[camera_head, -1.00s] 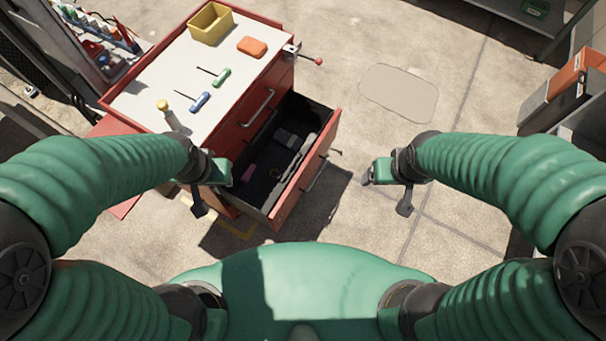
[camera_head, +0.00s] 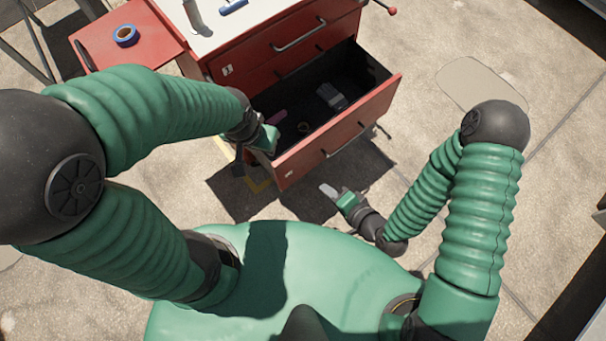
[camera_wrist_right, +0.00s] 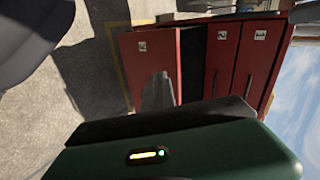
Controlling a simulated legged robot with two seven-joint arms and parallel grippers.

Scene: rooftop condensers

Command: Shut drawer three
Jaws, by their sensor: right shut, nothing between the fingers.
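Drawer three (camera_head: 340,132) is the low red drawer of the cabinet. It is pulled well out, and its dark inside holds a few small items. In the right wrist view its red front (camera_wrist_right: 144,62) stands out from the other drawers, its label turned sideways. My right gripper (camera_head: 328,190) is shut and empty, in front of the drawer front and pointing toward it. Its grey fingers also show in the right wrist view (camera_wrist_right: 158,88), overlapping the drawer front; contact cannot be told. My left gripper (camera_head: 266,140) is by the drawer's left front corner; its fingers are not clear.
Closed red drawers (camera_head: 290,42) with bar handles sit above the open one. A red side shelf (camera_head: 135,38) holds a roll of blue tape (camera_head: 126,36). A blue-handled tool (camera_head: 233,6) lies on the white top. The concrete floor to the right is clear.

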